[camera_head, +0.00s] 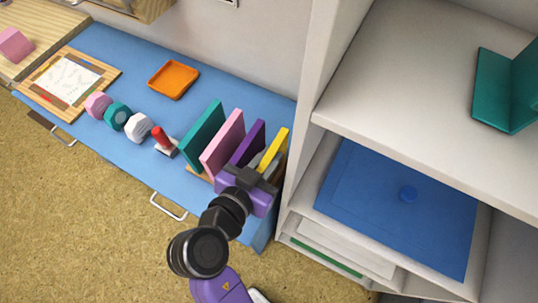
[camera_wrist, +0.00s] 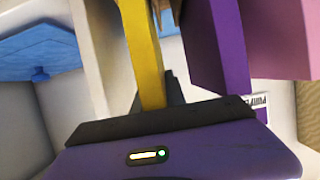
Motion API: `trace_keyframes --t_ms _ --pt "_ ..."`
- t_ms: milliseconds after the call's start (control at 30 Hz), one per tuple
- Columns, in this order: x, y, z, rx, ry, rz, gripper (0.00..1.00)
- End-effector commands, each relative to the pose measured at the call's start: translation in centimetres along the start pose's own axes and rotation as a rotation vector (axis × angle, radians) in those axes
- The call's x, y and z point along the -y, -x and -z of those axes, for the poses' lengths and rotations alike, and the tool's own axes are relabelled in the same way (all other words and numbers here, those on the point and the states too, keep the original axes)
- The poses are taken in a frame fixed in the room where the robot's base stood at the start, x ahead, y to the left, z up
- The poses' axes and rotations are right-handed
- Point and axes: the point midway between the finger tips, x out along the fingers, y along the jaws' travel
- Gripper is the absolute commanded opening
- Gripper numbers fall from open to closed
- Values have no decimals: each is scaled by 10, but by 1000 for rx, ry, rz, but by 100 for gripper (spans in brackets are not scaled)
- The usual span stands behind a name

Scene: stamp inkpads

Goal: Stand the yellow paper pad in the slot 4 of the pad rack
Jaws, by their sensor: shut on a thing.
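The yellow paper pad (camera_head: 274,148) is upright at the right end of the row of pads, close to the cabinet side. My gripper (camera_head: 262,171) is shut on its near edge. In the wrist view the yellow pad (camera_wrist: 143,55) runs away from the dark jaws (camera_wrist: 150,105). The wooden pad rack (camera_head: 198,174) is mostly hidden by pads and my gripper. It holds a teal pad (camera_head: 203,136), a pink pad (camera_head: 222,144) and a purple pad (camera_head: 246,143), left to right. The yellow pad's bottom edge is hidden, so I cannot tell whether it is seated in a slot.
A white cabinet side (camera_head: 308,115) stands close right of the rack. On the blue counter (camera_head: 120,55) are an orange tray (camera_head: 173,79), a red-handled stamp (camera_head: 162,139) and several hexagonal inkpads (camera_head: 117,115).

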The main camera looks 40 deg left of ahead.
Motion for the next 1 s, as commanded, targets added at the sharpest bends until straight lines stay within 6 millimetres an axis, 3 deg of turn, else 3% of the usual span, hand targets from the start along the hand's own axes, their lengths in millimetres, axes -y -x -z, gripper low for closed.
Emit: trace_keyframes --t_ms 433,467,567,867,1000 --pt "0 0 1 -1 0 1 0" --pt "0 0 1 -1 0 1 22" --pt "0 0 1 -1 0 1 42" --pt "0 1 -1 1 1 1 42" --pt "1 10 -1 -1 1 3 42"
